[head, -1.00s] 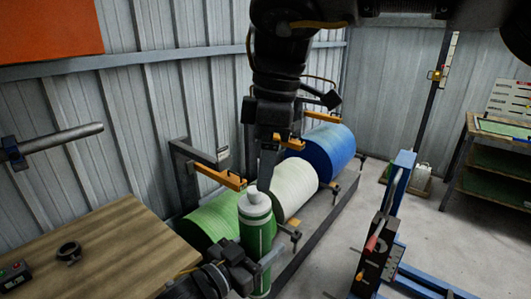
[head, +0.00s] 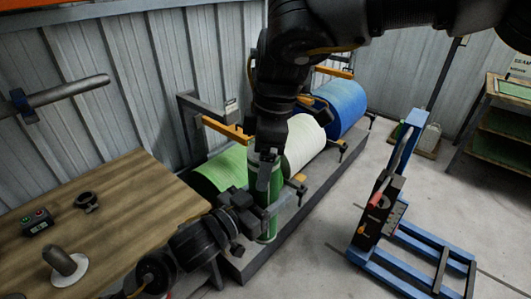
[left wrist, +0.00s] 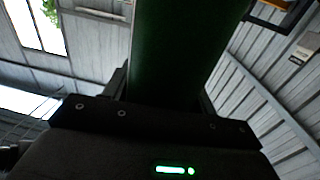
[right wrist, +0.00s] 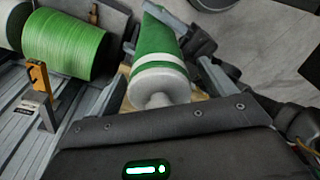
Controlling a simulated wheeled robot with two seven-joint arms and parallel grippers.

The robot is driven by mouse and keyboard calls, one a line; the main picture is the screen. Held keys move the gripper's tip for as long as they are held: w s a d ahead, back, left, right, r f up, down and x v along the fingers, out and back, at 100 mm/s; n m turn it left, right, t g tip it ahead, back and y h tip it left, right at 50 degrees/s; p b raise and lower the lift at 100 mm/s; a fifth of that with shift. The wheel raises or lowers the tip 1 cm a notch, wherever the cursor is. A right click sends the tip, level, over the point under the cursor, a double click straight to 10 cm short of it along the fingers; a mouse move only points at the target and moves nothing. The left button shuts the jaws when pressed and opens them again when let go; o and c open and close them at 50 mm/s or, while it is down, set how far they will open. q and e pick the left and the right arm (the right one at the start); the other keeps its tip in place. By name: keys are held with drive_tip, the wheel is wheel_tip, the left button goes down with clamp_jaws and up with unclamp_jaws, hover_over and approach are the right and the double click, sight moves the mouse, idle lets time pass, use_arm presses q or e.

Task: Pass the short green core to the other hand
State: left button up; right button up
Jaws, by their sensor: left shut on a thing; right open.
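The short green core (head: 269,224) stands roughly upright, held in the air beside the roll rack. My left gripper (head: 262,205) is shut around its middle. The core fills the space between the left fingers in the left wrist view (left wrist: 185,45). My right gripper (head: 265,178) comes down from above, open, at the core's upper end, and hides that end in the head view. In the right wrist view the core (right wrist: 157,38) shows white bands and a white end between the right fingers (right wrist: 165,85). Contact with those fingers cannot be told.
Green (head: 218,172), white (head: 304,143) and blue (head: 342,107) rolls lie on the rack behind. A wooden table (head: 120,215) at left bears a dark ring (head: 87,202), a button box (head: 37,222) and a grey-handled item (head: 66,264). A blue lift (head: 395,215) stands right on open floor.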

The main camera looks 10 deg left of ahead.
drive_tip(key=c, duration=1.2)
use_arm(q)
drive_tip(key=o, duration=1.3)
use_arm(e)
drive_tip(key=shift+c, duration=1)
